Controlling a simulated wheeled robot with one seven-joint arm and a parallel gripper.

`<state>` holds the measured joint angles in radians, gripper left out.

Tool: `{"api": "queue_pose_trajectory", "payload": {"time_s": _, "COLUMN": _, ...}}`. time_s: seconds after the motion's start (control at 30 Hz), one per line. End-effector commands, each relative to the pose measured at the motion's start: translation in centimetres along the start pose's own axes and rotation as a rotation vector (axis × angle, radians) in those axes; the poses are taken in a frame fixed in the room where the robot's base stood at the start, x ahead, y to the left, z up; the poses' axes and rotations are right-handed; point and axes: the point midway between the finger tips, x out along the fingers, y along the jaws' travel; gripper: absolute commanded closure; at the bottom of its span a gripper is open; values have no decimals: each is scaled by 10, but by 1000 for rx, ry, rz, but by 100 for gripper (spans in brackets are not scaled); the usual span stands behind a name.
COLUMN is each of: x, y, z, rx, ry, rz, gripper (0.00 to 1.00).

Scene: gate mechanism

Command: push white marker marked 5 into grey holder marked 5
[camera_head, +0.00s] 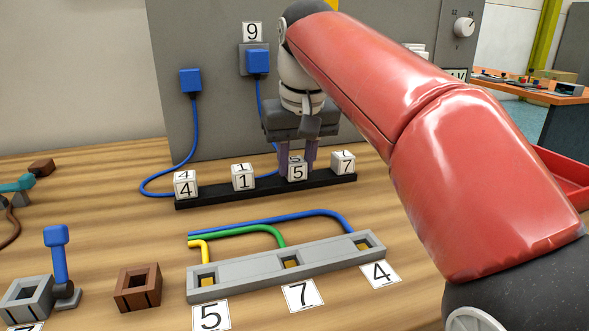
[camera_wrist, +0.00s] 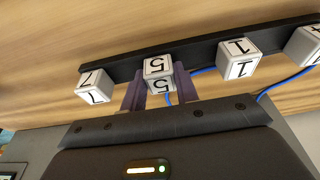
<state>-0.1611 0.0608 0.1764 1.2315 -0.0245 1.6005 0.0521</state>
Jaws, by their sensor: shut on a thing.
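The white marker marked 5 (camera_head: 297,172) is a cube on the black rail (camera_head: 216,199), between the cubes marked 1 and 7. My gripper (camera_head: 298,162) reaches down from above, its two purple fingers shut on the marker's sides. In the wrist view the marker (camera_wrist: 159,73) sits between the fingers (camera_wrist: 158,86); I cannot tell whether it touches the rail. The grey holder (camera_head: 240,270) has three square sockets. Its left socket (camera_head: 206,282) lies behind a card marked 5 (camera_head: 211,316) and looks empty, with yellow inside.
Neighbouring cubes are marked 4 (camera_head: 185,184), 1 (camera_head: 243,177) and 7 (camera_head: 343,162). Yellow, green and blue tubes lie behind the holder. A brown block (camera_head: 138,288) and a blue lever (camera_head: 58,255) stand left. A grey panel rises behind the rail.

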Motion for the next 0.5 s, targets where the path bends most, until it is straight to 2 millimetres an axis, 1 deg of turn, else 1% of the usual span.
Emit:
{"api": "queue_pose_trajectory", "payload": {"time_s": 0.33, "x": -5, "y": 0, "z": -1, "rx": 0, "ry": 0, "rz": 0, "gripper": 94}}
{"api": "queue_pose_trajectory", "payload": {"time_s": 0.5, "x": -4, "y": 0, "z": -1, "rx": 0, "ry": 0, "rz": 0, "gripper": 94}}
